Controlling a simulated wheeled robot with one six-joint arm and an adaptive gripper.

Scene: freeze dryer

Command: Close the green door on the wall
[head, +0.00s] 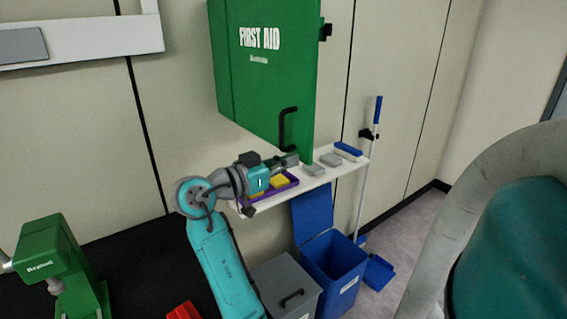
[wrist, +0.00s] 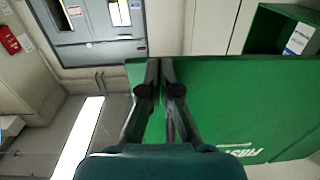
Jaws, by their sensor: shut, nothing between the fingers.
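The green first aid door (head: 262,75) hangs on the wall, with white lettering and a black handle (head: 287,128) near its lower right corner. In the wrist view the green door (wrist: 230,95) stands open, and part of the green cabinet's inside (wrist: 268,32) shows at the upper right. My gripper (head: 291,159) is just below the door's lower right part, near the handle. In the wrist view my gripper (wrist: 161,65) is shut and empty, its fingertips at the door's edge. I cannot tell whether they touch it.
A white shelf (head: 325,172) below the door holds a purple tray (head: 290,186) with yellow items, grey blocks and a blue-topped brush (head: 348,150). A blue bin (head: 335,262) and a grey bin (head: 285,278) stand under it.

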